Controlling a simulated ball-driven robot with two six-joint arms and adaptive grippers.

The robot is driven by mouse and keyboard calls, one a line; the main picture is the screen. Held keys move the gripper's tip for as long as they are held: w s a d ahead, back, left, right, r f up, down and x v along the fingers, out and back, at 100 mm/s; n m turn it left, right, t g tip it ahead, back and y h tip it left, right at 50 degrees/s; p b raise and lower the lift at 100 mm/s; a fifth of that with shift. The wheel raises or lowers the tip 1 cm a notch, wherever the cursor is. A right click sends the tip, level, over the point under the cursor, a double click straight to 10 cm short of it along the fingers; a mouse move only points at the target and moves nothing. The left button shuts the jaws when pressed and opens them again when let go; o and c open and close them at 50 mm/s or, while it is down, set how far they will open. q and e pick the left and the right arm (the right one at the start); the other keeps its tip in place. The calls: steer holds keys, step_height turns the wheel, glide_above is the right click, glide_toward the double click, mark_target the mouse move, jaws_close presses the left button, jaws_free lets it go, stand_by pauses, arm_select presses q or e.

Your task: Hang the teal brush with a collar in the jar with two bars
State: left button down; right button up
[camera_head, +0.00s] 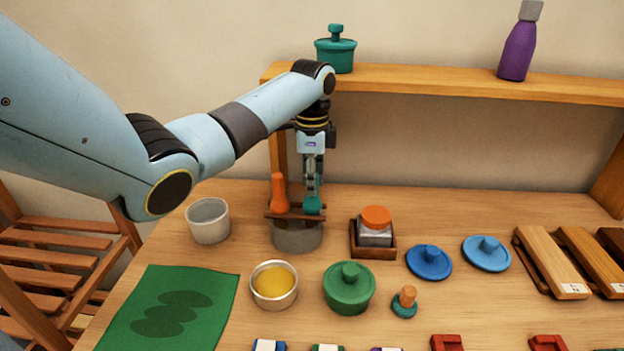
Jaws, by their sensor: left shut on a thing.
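The jar with two bars (297,237) is a grey pot at the back left of the table, with brown bars across its top. My left gripper (312,187) points down over the right part of this jar and is shut on the teal brush (313,205). The brush's teal part shows at the level of the bars. Its lower end is hidden, and I cannot tell whether its collar rests on the bars. An orange brush (279,194) stands upright at the left part of the same jar. My right gripper is out of view.
A pale cup (208,220) stands left of the jar, and an orange-lidded container in a wooden box (374,236) stands right. In front are a yellow-filled bowl (274,285), a green lidded pot (349,288) and a small stopper (404,302). A wooden shelf (450,83) runs behind.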

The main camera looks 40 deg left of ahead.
arm_select(q)
steer(key=shift+p, duration=0.45)
stand_by(0.3)
stand_by(0.4)
steer(key=shift+f, duration=0.35)
steer(key=c, duration=1.2)
jaws_free()
steer(key=o, duration=0.5)
